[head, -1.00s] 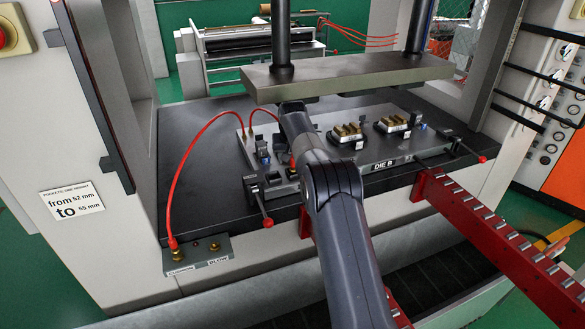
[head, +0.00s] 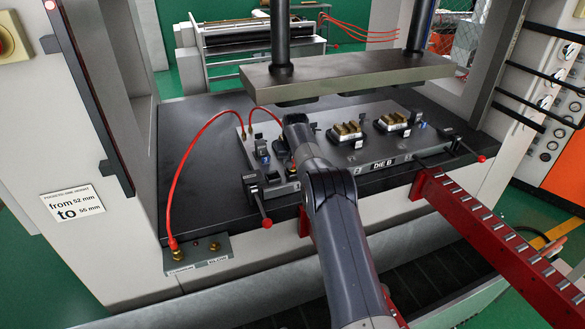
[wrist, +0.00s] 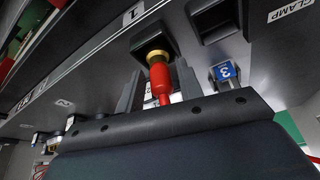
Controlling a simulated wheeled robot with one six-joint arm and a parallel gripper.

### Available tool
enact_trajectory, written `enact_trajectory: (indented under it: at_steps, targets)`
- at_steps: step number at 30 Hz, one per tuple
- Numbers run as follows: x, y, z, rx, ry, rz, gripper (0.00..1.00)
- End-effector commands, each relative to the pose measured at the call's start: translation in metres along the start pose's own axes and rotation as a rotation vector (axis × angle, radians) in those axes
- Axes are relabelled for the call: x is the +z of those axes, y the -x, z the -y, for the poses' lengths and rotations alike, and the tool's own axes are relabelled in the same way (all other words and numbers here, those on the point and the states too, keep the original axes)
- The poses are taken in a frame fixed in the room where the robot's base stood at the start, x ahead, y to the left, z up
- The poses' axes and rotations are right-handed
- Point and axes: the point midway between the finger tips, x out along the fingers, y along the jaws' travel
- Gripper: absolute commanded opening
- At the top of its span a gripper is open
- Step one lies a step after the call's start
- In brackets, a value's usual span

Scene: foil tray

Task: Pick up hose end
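The red hose end (wrist: 161,82) with its brass collar shows in the wrist view, seated at a dark socket on the die plate by the label 1. My gripper (wrist: 158,90) has one finger on each side of it, with a visible gap on both sides. It is open and not holding the hose end. In the head view the red hose (head: 192,138) arcs from a brass fitting on the front-left port block up to the die, with a shorter red loop behind my arm. My arm hides my fingers there.
The die plate (head: 375,155) carries several clamps and brass-topped blocks. A blue tag marked 3 (wrist: 224,72) sits right of the hose end. A thick press plate (head: 350,76) hangs above the die. A red roller rail (head: 490,225) runs out front right.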

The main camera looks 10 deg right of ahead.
Motion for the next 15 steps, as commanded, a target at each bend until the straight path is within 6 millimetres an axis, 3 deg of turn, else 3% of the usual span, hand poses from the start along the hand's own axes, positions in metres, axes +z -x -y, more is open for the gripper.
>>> enact_trajectory:
  at_steps: [12, 15]
  targets:
    - [0.0, 0.0003, 0.0, 0.0, 0.0, 0.0, 0.01]
    - [-0.0003, 0.0005, 0.0001, 0.0, 0.0, -0.001, 0.0]
